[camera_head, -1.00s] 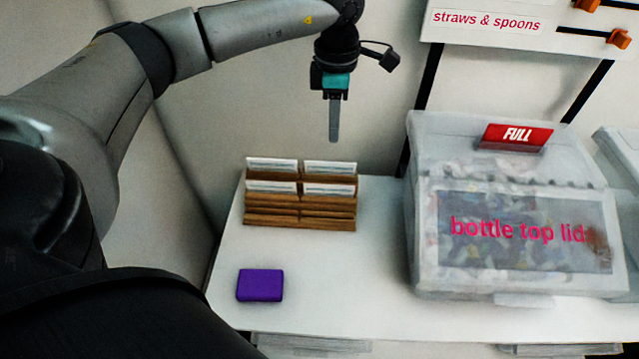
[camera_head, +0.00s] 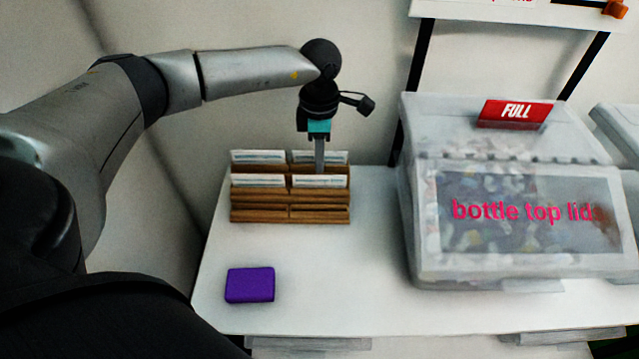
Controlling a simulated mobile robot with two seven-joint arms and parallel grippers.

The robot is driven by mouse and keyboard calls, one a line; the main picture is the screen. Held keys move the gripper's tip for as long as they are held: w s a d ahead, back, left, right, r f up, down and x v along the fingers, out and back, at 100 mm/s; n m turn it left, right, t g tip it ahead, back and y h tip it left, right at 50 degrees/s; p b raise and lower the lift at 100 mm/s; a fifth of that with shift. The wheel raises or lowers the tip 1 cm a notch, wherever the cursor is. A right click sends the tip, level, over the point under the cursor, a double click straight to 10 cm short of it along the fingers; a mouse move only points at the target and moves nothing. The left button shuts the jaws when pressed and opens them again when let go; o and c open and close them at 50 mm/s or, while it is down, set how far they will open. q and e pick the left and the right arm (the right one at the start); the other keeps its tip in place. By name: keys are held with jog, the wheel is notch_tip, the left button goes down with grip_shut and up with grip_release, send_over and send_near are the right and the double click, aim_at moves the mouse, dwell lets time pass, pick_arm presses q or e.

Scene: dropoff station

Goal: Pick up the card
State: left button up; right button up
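White cards stand in a wooden tiered holder (camera_head: 290,216) on the white table. A back left card (camera_head: 258,157) and a back right card (camera_head: 335,157) show in the upper row. A front left card (camera_head: 257,181) and a front right card (camera_head: 318,181) stand in the row below. My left gripper (camera_head: 320,160) points down at the back right card, its fingers overlapping that card in the picture. The fingers show edge-on as one strip, so their gap and any contact cannot be told. My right gripper is not in view.
A purple box (camera_head: 250,284) lies on the white table (camera_head: 350,290) in front of the holder. A large clear bin (camera_head: 430,270) of bottle top lids with a red FULL sign (camera_head: 516,112) stands to the right. The table front between them is clear.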

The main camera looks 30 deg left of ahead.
aim_at(320, 176)
pick_arm(q)
notch_tip(320, 176, down, 5)
jog(key=shift+a+f, duration=0.1)
dwell(0.3)
grip_shut()
dwell(0.4)
notch_tip(320, 176, up, 20)
jog(key=p, duration=0.1)
dwell(0.4)
dwell(1.0)
